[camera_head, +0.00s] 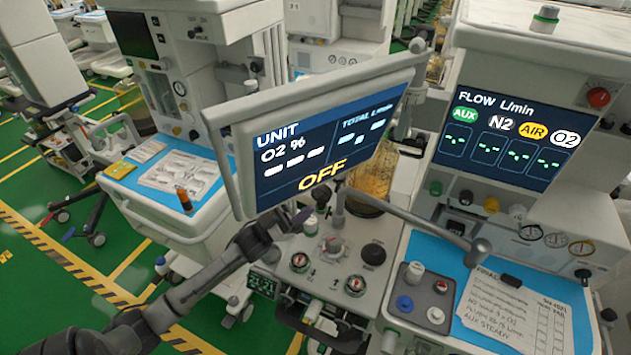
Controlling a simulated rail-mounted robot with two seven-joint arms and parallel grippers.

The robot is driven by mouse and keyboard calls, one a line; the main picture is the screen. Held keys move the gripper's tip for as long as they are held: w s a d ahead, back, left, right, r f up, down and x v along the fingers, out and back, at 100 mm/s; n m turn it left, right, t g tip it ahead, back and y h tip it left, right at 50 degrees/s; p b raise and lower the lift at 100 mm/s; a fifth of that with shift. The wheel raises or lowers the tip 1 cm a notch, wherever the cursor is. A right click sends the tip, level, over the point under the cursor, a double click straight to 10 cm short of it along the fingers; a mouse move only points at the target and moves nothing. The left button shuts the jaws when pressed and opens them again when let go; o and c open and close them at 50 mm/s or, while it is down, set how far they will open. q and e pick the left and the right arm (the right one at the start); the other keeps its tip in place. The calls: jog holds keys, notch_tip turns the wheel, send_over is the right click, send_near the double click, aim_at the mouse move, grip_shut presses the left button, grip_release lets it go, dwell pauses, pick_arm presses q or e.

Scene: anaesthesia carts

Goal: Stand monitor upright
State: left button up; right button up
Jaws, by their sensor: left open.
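The monitor (330,135) has a pale frame and a dark screen reading "UNIT O2 %", "TOTAL L/min" and "OFF". It stands in the middle of the view, rolled so its right side is higher than its left. A grey support arm (412,217) reaches from the cart on the right towards the space below it. My left gripper (277,222) is open just below the monitor's lower left edge. I cannot tell whether it touches the frame. My right gripper is not in view.
The cart's flow display (507,135) is at the right. Below it, a blue mat (440,262) carries a paper checklist (515,312). Knobs and gauges (330,250) lie under the monitor. Another cart (185,170) stands behind left. Green floor with yellow lines is open at the left.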

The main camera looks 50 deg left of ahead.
aim_at(315, 183)
pick_arm(q)
jog(key=shift+x, duration=3.15)
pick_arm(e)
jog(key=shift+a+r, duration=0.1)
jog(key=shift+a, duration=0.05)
pick_arm(q)
jog(key=shift+c, duration=0.2)
